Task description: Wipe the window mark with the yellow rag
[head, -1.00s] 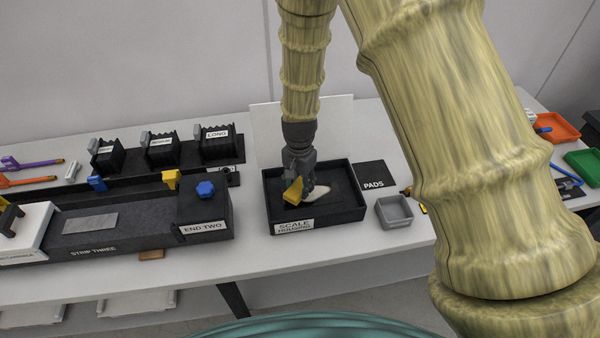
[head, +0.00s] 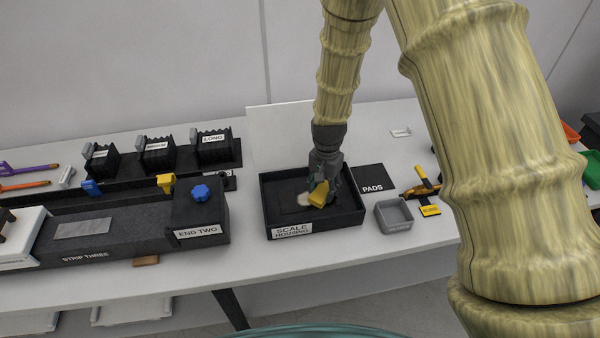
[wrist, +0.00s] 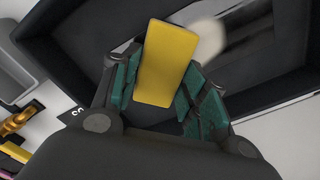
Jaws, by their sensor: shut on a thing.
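My gripper (head: 324,183) is shut on the yellow rag (head: 319,194), inside the black tray labelled SCALE HOUSING (head: 352,217). In the wrist view the yellow rag (wrist: 167,62) is a flat block between the green-padded fingers (wrist: 160,98). The pale window mark (head: 304,199) shows on the tray floor, just left of the rag. In the wrist view the mark (wrist: 240,35) is a whitish smear on a dark pane beyond the rag. Part of it is hidden behind the rag. I cannot tell whether the rag touches the pane.
A white panel (head: 290,130) stands behind the tray. A black PADS mat (head: 372,178) and a grey bin (head: 394,214) lie to its right, with a yellow-handled tool (head: 422,185) beyond. The END TWO block (head: 201,217) stands to the left.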

